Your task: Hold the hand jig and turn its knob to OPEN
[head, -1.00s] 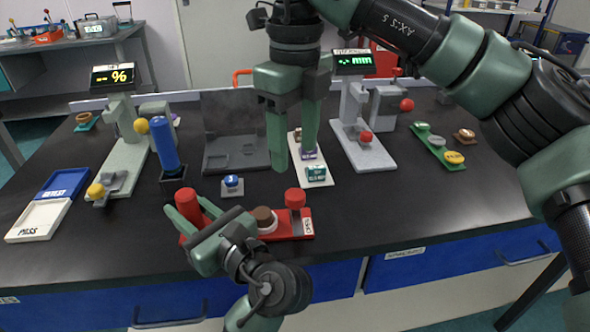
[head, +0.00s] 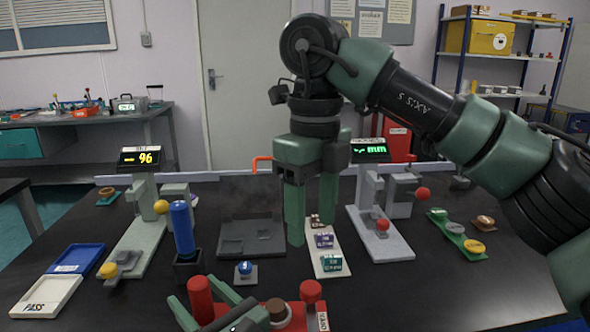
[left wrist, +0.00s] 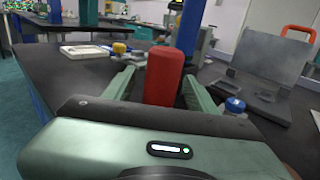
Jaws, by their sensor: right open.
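The red hand jig (head: 298,322) lies at the front of the bench, cut off by the bottom edge of the head view. It has an upright red post (head: 201,296) at its left, a brown knob (head: 277,309) on a pale ring, and a red round-topped part (head: 311,291) at its right. I cannot read its label. My left gripper (head: 192,290) has its fingers on either side of the red post; in the left wrist view (left wrist: 158,76) they look apart from it. My right gripper (head: 311,222) is open and empty, pointing down above the bench behind the jig.
A blue cylinder (head: 182,228) in a dark holder and a small blue-knobbed block (head: 244,272) stand behind the jig. A white strip with blocks (head: 325,245), two display gauges (head: 140,210) (head: 372,200) and trays (head: 45,296) stand around. The bench at right front is clear.

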